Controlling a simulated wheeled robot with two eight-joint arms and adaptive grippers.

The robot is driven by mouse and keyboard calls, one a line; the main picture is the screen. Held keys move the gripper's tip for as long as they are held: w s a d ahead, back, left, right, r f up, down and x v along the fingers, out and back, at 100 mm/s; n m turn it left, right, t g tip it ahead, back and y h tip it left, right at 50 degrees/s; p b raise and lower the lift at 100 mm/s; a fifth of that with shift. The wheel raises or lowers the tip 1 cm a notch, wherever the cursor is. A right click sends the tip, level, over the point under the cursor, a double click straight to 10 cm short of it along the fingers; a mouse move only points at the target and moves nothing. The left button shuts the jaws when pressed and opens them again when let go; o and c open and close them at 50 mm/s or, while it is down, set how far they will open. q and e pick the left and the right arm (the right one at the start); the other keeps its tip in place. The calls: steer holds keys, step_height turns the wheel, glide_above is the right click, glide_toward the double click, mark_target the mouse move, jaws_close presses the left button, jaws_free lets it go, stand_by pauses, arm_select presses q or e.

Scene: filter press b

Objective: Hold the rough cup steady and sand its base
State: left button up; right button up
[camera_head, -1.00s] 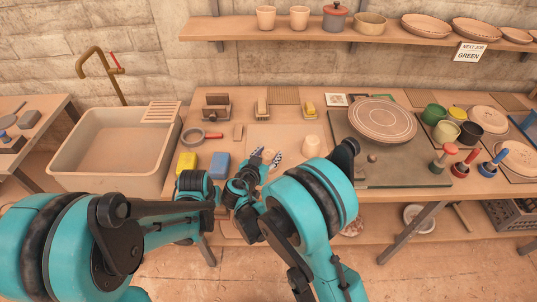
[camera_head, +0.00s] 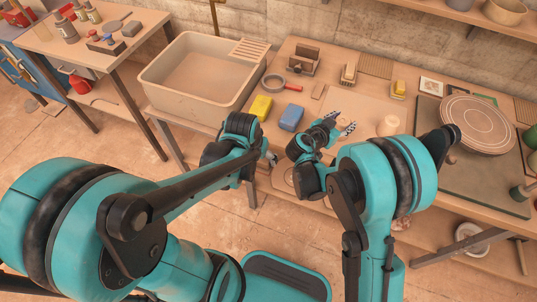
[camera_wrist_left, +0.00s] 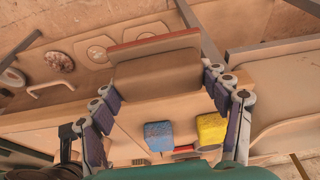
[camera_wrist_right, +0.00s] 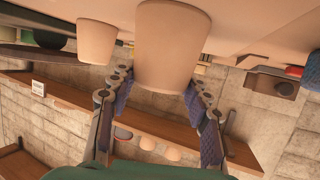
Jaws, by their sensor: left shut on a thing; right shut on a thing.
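A plain beige cup (camera_wrist_right: 170,50) is between the fingers of my right gripper (camera_wrist_right: 158,92) in the right wrist view, and the gripper is shut on it. In the head view my right gripper (camera_head: 340,125) is over the front of the workbench; the held cup is hard to make out there. My left gripper (camera_wrist_left: 166,98) is shut on a tan block (camera_wrist_left: 157,72) with a reddish-brown edge face, seen in the left wrist view. In the head view the left gripper (camera_head: 270,158) is at the bench's front edge, left of the right gripper. The block and cup look apart.
Another beige cup (camera_head: 388,125) stands on the bench just right of my right gripper. A yellow sponge (camera_head: 260,107) and a blue sponge (camera_head: 291,117) lie behind my left gripper. A large plate (camera_head: 480,124) is at right. A sink (camera_head: 160,78) is at left.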

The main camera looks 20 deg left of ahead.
arm_select(q)
steer(key=w+d+r+m+h, duration=0.1)
steer(key=w+d+r+m, duration=0.35)
steer(key=w+r, duration=0.4)
steer(key=w+d+r+m+h, duration=0.1)
steer(key=w+d+r+m, duration=0.35)
steer(key=r, duration=0.65)
steer(key=w+d+f+m+g+h, duration=0.15)
steer(key=w+d+f+m, duration=0.4)
steer(key=w+d, duration=0.65)
steer(key=shift+n+g, duration=0.35)
steer(key=shift+n, duration=0.2)
steer(key=shift+s+f, duration=0.15)
steer(key=shift+f, duration=1.25)
steer(key=shift+s+f, duration=0.15)
steer(key=shift+f, duration=1.2)
steer(key=shift+f, duration=0.15)
steer(key=shift+a, duration=0.1)
